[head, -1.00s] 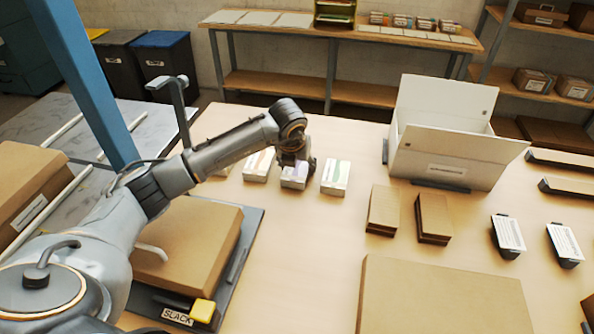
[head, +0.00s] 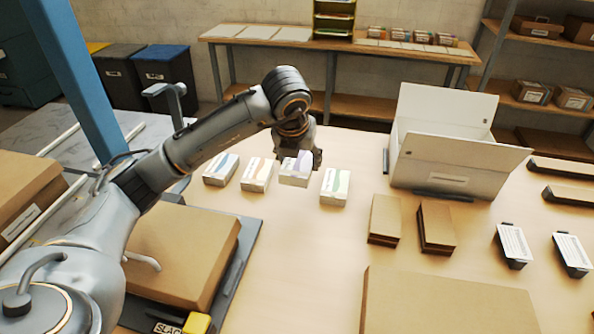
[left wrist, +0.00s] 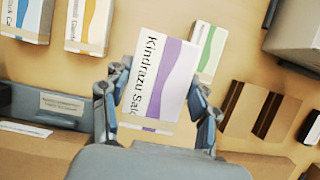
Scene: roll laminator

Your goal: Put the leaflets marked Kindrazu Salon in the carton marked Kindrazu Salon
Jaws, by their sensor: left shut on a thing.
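The leaflet stack marked Kindrazu Salon (left wrist: 160,75), white with a purple wave, is held between the fingers of my left gripper (left wrist: 158,108). In the head view this purple-marked stack (head: 296,169) hangs under my left gripper (head: 300,158), apparently a little above the table, between the orange-marked and green-marked stacks. An open white carton (head: 440,172) with raised flaps stands to the right; the print on its label is too small to read. Part of a pale box wall, probably this carton, shows in the left wrist view (left wrist: 297,35). My right gripper is not in view.
Blue-marked (head: 221,169), orange-marked (head: 257,175) and green-marked (head: 335,187) stacks stand close by. Two brown stacks (head: 385,218) lie before the carton. A large brown box (head: 440,300) is at the front, another (head: 180,255) beneath my left arm. Bare table lies between the green-marked stack and the carton.

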